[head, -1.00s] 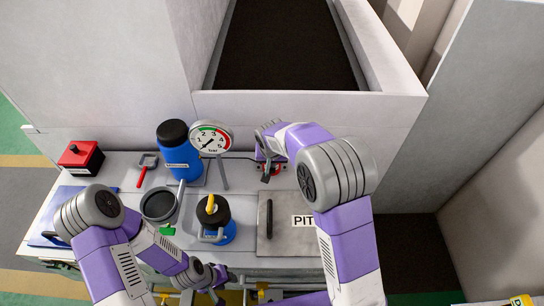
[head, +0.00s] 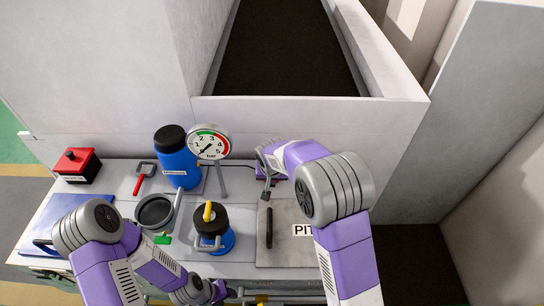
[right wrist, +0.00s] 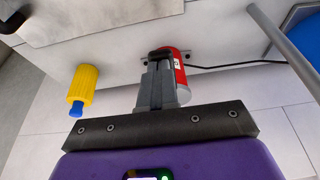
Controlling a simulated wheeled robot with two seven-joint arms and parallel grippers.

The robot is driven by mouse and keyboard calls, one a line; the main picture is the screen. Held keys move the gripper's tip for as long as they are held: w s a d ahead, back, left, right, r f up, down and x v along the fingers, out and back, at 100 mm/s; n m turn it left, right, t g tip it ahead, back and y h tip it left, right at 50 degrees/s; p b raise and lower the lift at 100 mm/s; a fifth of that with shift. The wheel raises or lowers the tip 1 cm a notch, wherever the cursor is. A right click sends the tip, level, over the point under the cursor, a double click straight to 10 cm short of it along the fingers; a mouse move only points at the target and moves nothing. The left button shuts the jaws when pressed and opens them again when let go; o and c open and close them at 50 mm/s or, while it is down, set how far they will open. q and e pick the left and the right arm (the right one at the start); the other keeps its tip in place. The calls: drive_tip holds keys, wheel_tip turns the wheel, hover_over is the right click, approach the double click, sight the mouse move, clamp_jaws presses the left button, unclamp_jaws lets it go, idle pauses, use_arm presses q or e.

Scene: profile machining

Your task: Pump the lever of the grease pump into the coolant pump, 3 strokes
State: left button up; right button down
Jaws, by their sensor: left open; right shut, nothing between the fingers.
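A tall blue container (head: 178,162) with a black cap and a small label stands at the back of the bench, beside a pressure gauge (head: 208,145). A shorter blue can (head: 222,240) with a dark top, a yellow part and a grey handle stands nearer the front. I cannot tell which is the grease pump or coolant pump. My right gripper (head: 267,192) is shut and empty, over the back of the bench. In the right wrist view its fingers point at a red cylinder (right wrist: 178,68), partly hidden; contact is unclear. My left gripper (head: 217,291) is open, low at the bench front.
A grey plate marked PIT (head: 290,240) with a black handle lies right of the can. A round dark pan (head: 154,212), a red-handled tool (head: 138,184) and a red box (head: 78,164) are at left. A yellow knob (right wrist: 83,84) with a blue tip shows in the wrist view.

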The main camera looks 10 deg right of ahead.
drive_tip(key=shift+s+f, duration=0.2)
drive_tip(key=s+p+v, duration=0.2)
drive_tip(key=p+v, duration=0.1)
drive_tip(key=v, duration=1)
drive_tip(key=shift+s+a, duration=0.25)
drive_tip(key=shift+s, duration=0.05)
drive_tip(key=w+d+r+g+p, duration=0.1)
drive_tip(key=w+r+p, duration=0.6)
drive_tip(key=r, duration=0.3)
drive_tip(key=shift+w+d+r+g+p, duration=0.25)
drive_tip(key=shift+w+g+p, duration=0.15)
drive_tip(key=shift+w, duration=0.35)
drive_tip(key=shift+f, duration=0.2)
